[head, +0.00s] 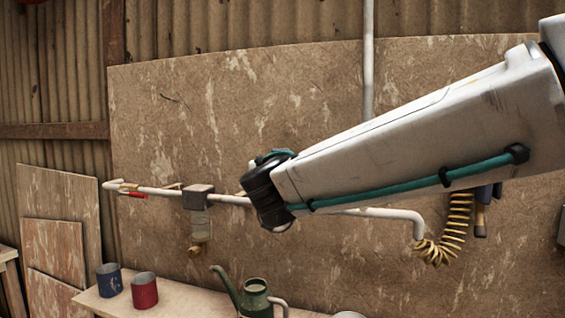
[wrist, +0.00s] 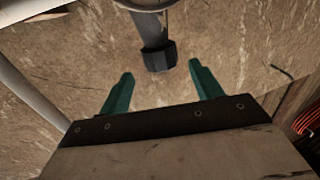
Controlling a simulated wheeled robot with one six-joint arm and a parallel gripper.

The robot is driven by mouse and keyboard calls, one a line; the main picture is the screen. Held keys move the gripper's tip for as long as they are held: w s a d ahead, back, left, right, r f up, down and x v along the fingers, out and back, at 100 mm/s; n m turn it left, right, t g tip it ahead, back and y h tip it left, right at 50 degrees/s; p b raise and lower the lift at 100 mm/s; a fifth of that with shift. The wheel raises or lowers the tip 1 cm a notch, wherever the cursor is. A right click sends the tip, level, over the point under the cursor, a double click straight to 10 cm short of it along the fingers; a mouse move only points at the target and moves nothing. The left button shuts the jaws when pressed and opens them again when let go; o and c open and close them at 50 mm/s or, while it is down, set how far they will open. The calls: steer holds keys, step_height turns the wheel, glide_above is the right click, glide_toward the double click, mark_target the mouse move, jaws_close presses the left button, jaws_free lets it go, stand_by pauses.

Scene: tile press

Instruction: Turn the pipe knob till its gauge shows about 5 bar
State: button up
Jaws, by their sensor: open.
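In the wrist view a dark, faceted knob (wrist: 160,57) on a short grey stem stands beyond my gripper (wrist: 162,90). The gripper's two green fingers are apart and empty. The knob lies ahead of the fingertips, roughly in line with the gap and apart from both fingers. A round, pale-rimmed part (wrist: 145,6) is cut off at the top edge. It may be the gauge, and no dial or needle can be read. In the head view my arm covers the middle of the pipe (head: 157,191), and I cannot make out the knob, the gauge or the fingers there.
A grey block with a clear bowl (head: 199,222) hangs on the pipe, left of my arm. A red-handled valve (head: 133,195) is further left. A coiled yellow hose (head: 449,232) hangs at right. Below are a blue mug (head: 109,280), a red mug (head: 144,291) and a green watering can (head: 255,298).

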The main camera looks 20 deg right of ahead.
steer(key=x, duration=0.7)
steer(key=shift+w+d, duration=0.1)
steer(key=shift+w, duration=0.3)
steer(key=c, duration=1)
